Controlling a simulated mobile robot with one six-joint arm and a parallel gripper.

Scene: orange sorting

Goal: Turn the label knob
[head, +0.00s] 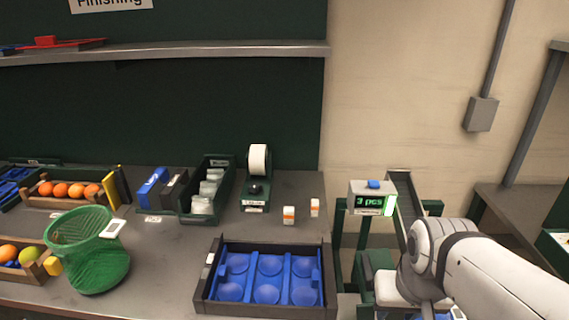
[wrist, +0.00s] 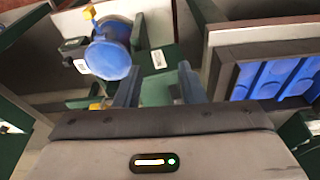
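The label dispenser (head: 258,182) stands at the back of the bench in the head view. It has a white roll (head: 258,158) on top and a small dark knob (head: 255,188) on its front, above a white tag. My gripper shows in the wrist view (wrist: 160,72), its two fingers apart with nothing between them. In the head view my arm is at the lower right, beyond the bench's right end, well away from the dispenser; the fingers are not clear there. I cannot make out the dark knob in the wrist view.
A blue cupped tray in a dark frame (head: 212,283) lies at the bench front. A counter display (head: 371,204) reads "3 pcs" near my arm. The wrist view shows a blue round object (wrist: 108,60) left of my fingers.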

